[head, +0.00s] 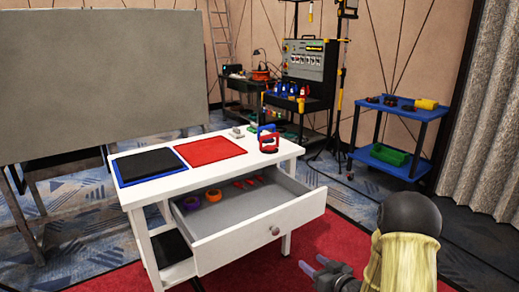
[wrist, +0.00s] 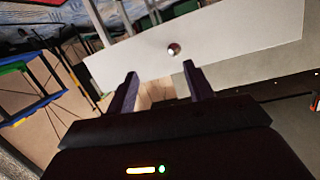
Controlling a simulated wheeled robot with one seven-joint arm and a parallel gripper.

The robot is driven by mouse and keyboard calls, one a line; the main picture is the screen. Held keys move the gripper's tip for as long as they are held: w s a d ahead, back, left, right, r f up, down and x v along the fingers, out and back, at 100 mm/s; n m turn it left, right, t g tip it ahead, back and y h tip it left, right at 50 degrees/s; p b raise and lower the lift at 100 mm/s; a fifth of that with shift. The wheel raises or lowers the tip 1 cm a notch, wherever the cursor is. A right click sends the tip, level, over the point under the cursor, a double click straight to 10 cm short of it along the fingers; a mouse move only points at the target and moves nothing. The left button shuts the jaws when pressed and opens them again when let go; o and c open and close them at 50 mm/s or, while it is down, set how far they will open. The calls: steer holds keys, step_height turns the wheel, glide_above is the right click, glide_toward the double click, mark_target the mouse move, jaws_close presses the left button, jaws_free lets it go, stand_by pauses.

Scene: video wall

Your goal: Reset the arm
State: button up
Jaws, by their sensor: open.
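My gripper (head: 313,263) is low at the right front of the white table (head: 130,196), open and empty. In the wrist view, its two dark fingers (wrist: 160,72) stand apart, with the white drawer front (wrist: 110,66) and its round metal knob (wrist: 174,50) beyond them. In the head view, the drawer (head: 300,224) is pulled out and its knob (head: 275,230) is to the left of my gripper, apart from it. My arm comes in from the lower right.
The drawer holds a purple roll (head: 190,203), an orange roll (head: 213,196) and red items (head: 246,183). A red mat (head: 209,151) and a black mat (head: 147,163) lie on the table. A blue cart (head: 402,119) stands behind right.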

steer(key=s+a+r+m+g+h, duration=0.15)
steer(key=s+g, duration=0.25)
steer(key=s, duration=0.4)
steer(key=s+r+m+g+h, duration=0.1)
steer(key=s+r+g+h, duration=0.2)
steer(key=s, duration=0.5)
steer(key=s+a+r+m+g+h, duration=0.1)
steer(key=s+r+m+g+h, duration=0.2)
steer(key=s, duration=0.5)
step_height(320, 180, up, 32)
steer(key=n+g+p, duration=0.1)
steer(key=p, duration=3.2)
steer(key=shift+a+r+p, duration=0.15)
steer(key=shift+r+p, duration=0.1)
steer(key=shift+p, duration=0.05)
